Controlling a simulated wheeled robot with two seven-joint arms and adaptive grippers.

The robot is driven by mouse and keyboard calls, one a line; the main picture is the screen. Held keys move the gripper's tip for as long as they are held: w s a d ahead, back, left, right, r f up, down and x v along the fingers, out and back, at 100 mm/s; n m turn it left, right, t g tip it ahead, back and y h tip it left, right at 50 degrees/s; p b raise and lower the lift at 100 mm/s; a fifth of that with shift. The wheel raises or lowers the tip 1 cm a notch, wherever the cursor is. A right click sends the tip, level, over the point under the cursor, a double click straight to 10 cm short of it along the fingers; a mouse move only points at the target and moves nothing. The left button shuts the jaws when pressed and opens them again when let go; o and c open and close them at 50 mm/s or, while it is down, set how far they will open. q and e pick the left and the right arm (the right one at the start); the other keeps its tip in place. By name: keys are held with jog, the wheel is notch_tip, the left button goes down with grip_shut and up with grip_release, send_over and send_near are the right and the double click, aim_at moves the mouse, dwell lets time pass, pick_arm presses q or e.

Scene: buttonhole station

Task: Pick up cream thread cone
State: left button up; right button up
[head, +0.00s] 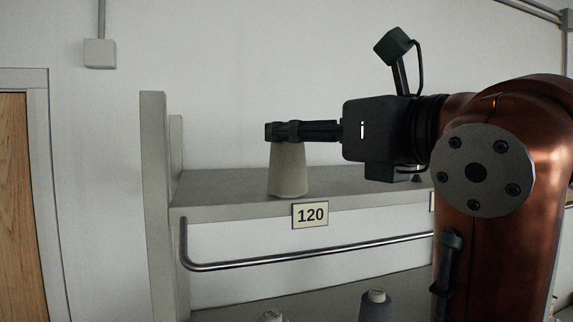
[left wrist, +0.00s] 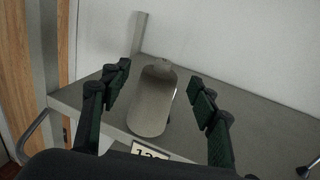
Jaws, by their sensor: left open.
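The cream thread cone (head: 289,172) stands upright on the shelf, above the label 120. In the head view my left gripper (head: 272,131) is level with the cone's top and hides it. In the left wrist view the cone (left wrist: 152,102) stands between the two spread fingers of my left gripper (left wrist: 160,76), with a gap on each side. The gripper is open and holds nothing. My right gripper is in neither view.
The shelf (head: 225,188) has an upright panel (head: 154,200) at its left end. A metal rail (head: 310,255) runs below the shelf front. A dark cone (head: 376,308) and a pale cone (head: 270,317) stand lower down.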

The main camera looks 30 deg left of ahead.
pick_arm(q)
jog(key=x, duration=0.4)
jog(key=shift+w+a+r, duration=0.1)
jog(key=shift+w+a, duration=0.05)
jog(key=shift+a, duration=0.15)
jog(key=shift+d, duration=0.35)
jog(key=shift+c, duration=1.1)
jog(key=shift+a, duration=0.25)
jog(key=c, duration=0.5)
jog(key=shift+d, duration=0.1)
grip_shut()
